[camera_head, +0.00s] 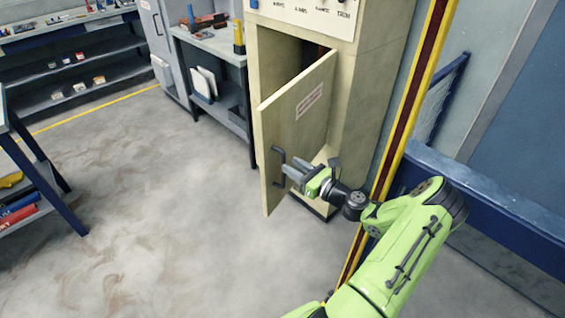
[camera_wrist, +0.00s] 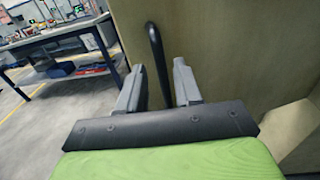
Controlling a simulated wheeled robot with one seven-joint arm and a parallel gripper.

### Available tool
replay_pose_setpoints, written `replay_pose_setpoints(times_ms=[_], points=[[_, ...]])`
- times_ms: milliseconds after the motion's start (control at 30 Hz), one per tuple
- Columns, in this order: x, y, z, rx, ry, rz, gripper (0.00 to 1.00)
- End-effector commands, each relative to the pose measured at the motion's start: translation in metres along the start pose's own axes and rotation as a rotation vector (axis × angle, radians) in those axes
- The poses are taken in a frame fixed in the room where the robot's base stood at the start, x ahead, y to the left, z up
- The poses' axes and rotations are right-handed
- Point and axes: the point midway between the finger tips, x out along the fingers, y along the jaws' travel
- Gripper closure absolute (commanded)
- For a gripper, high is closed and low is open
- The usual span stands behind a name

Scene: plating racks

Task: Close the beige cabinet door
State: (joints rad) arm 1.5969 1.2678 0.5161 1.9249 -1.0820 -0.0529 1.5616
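The beige cabinet (camera_head: 367,95) stands at upper centre in the head view. Its beige door (camera_head: 300,118) stands ajar, swung out toward the left, with a dark gap behind its top edge. A dark bar handle (camera_head: 277,166) is on the door's outer edge. My gripper (camera_head: 287,172) is at the handle, in front of the door face. In the wrist view, the handle (camera_wrist: 158,55) rises between the two grey fingers of my gripper (camera_wrist: 158,85). The fingers are apart, with space on either side of the bar.
A yellow-and-dark post (camera_head: 411,100) stands right of the cabinet, close to my arm. A workbench (camera_head: 215,45) stands left of the cabinet. A blue-framed shelf (camera_head: 40,170) is at far left. The floor (camera_head: 170,220) before the door is clear.

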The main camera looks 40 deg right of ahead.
Motion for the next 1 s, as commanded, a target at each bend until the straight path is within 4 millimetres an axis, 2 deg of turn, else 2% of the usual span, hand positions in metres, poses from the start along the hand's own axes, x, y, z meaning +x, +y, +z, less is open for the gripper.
replay_pose_setpoints(times_ms=[33,100,200,300,533,767,1000], points=[[0.013,0.001,-0.001,-0.002,-0.001,0.004,0.66],[0.026,0.001,-0.001,-0.002,0.0,0.003,0.66],[0.04,0.0,-0.001,-0.002,0.0,0.002,0.66],[0.047,0.0,-0.001,0.0,0.001,0.0,0.66],[0.048,0.0,0.0,0.0,0.001,0.0,0.66],[0.048,0.0,0.0,0.0,0.001,0.0,1.0],[0.047,0.0,0.0,0.0,0.001,0.0,1.0]])
